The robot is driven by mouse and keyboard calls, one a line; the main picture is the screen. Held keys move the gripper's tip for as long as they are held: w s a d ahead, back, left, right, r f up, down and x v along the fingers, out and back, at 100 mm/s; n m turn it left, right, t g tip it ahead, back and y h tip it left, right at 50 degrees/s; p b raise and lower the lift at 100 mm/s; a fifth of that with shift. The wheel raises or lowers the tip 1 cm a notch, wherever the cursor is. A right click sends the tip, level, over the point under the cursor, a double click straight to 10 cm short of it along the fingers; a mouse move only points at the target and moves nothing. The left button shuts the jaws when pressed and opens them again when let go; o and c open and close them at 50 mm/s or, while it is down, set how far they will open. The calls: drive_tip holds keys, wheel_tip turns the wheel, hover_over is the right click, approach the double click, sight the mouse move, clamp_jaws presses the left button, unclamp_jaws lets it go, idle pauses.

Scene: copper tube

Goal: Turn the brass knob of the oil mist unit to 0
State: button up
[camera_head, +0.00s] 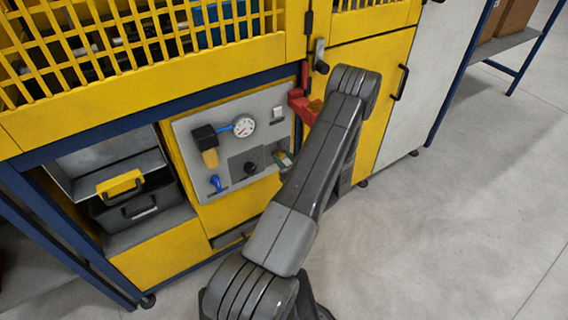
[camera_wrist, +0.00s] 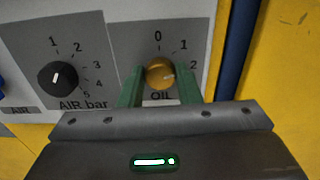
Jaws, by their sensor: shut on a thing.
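The brass knob (camera_wrist: 159,73) of the oil unit sits on a dark grey plate marked OIL. Its scale shows 0 at the top, 1 at upper right and 2 at right. A pale mark on the knob points roughly right, toward the 2 side and away from 0. My gripper (camera_wrist: 160,86) has its two green fingers on either side of the knob and is shut on it. In the head view my gripper (camera_head: 284,160) is at the panel's lower right, mostly hidden by my arm; the brass knob cannot be made out there.
A black AIR bar knob (camera_wrist: 57,78) is close on the left, its pointer near upright. The grey panel (camera_head: 270,104) also carries a gauge (camera_head: 244,126) and a blue valve handle (camera_head: 216,183). A red part (camera_head: 301,103) juts out at its upper right. Open floor lies right.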

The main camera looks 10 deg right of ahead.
drive_tip(key=n+b, duration=0.2)
drive_tip(key=b, duration=0.1)
drive_tip(key=n+b, duration=0.2)
drive_tip(key=b, duration=0.1)
drive_tip(key=shift+f+n, duration=0.3)
drive_tip(key=shift+f, duration=0.1)
drive_tip(key=n+b, duration=0.3)
drive_tip(key=b, duration=0.3)
drive_tip(key=shift+a+n, duration=0.1)
drive_tip(key=shift+n, duration=0.3)
drive_tip(key=n+b, duration=0.4)
drive_tip(key=b, duration=0.3)
drive_tip(key=n+b, duration=0.2)
drive_tip(key=b, duration=0.2)
drive_tip(key=shift+r+n, duration=0.15)
drive_tip(key=shift+n, duration=0.25)
drive_tip(key=shift+r, duration=0.1)
drive_tip(key=o, duration=1)
drive_tip(key=shift+c, duration=0.2)
drive_tip(key=shift+s, duration=0.15)
drive_tip(key=p+v, duration=0.2)
drive_tip(key=v, duration=1.1)
drive_tip(key=shift+s+p, duration=0.3)
